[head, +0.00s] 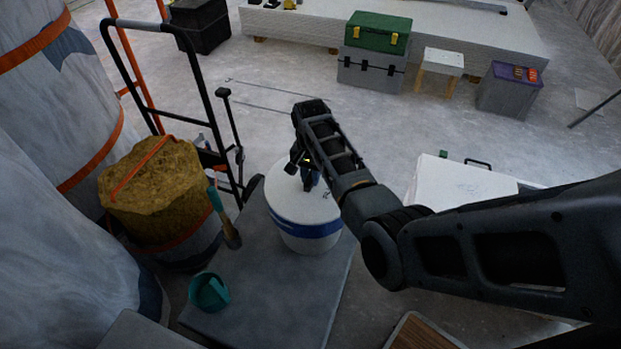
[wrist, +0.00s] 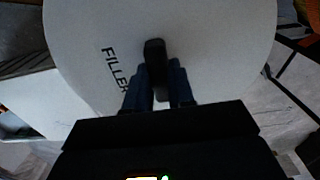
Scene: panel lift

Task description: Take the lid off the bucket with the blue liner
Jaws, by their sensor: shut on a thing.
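A white bucket (head: 310,244) with a blue band (head: 312,229) around its upper side stands on a grey slab in the middle of the head view. Its round white lid (head: 285,204) sits on top and looks level. The lid fills much of the wrist view (wrist: 215,45), with the printed word "FILLER" and a dark upright handle (wrist: 155,52). My gripper (head: 307,172) is over the lid, pointing down. In the wrist view its two blue-dark fingers (wrist: 160,84) are shut on the handle, one on each side.
Left of the bucket stand an open container of brown material (head: 152,190), a trowel (head: 224,215), a teal cup (head: 208,292) and a black hand truck (head: 203,85). A white box (head: 465,185) lies to the right. The floor beyond the bucket is mostly clear.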

